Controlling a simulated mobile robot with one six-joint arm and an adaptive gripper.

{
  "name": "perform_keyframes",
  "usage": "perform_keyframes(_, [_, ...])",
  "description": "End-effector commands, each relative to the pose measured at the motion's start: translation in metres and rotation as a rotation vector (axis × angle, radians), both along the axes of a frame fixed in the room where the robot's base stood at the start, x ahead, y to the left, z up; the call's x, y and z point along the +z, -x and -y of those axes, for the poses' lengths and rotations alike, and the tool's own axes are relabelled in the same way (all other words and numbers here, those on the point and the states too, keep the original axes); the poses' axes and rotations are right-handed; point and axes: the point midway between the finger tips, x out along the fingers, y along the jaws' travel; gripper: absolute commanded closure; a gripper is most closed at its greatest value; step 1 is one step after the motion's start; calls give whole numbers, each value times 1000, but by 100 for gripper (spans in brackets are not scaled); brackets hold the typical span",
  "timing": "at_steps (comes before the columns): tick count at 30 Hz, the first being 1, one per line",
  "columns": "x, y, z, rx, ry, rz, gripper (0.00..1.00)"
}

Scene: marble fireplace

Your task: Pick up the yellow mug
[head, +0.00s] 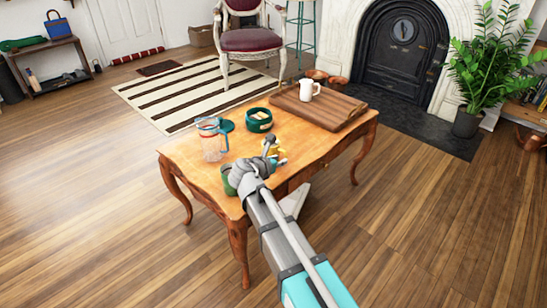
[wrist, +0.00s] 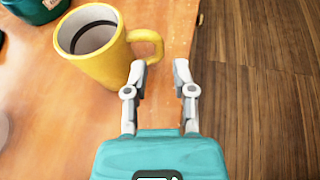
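The yellow mug (wrist: 100,52) stands upright on the wooden table (wrist: 75,140), at upper left in the wrist view. Its inside is pale with a dark ring, and its handle points right. My gripper (wrist: 160,70) is open and empty, its two fingers spread just below the handle. The left fingertip is close to the mug's side and handle; I cannot tell whether they touch. In the head view, my gripper (head: 270,147) is over the table's near part, and only a bit of the yellow mug (head: 280,151) shows beside it.
A wooden tray (head: 335,112) with a white mug (head: 309,90) lies at the back right. The table's right edge is near my gripper, with open floor beyond.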

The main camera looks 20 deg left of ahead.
Motion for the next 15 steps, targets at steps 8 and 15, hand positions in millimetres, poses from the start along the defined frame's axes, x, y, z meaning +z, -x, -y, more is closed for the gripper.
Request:
perform_keyframes(8, [-3, -4, 0, 0, 0, 0, 66])
perform_keyframes(15, [-14, -27, 4, -1, -1, 0, 66])
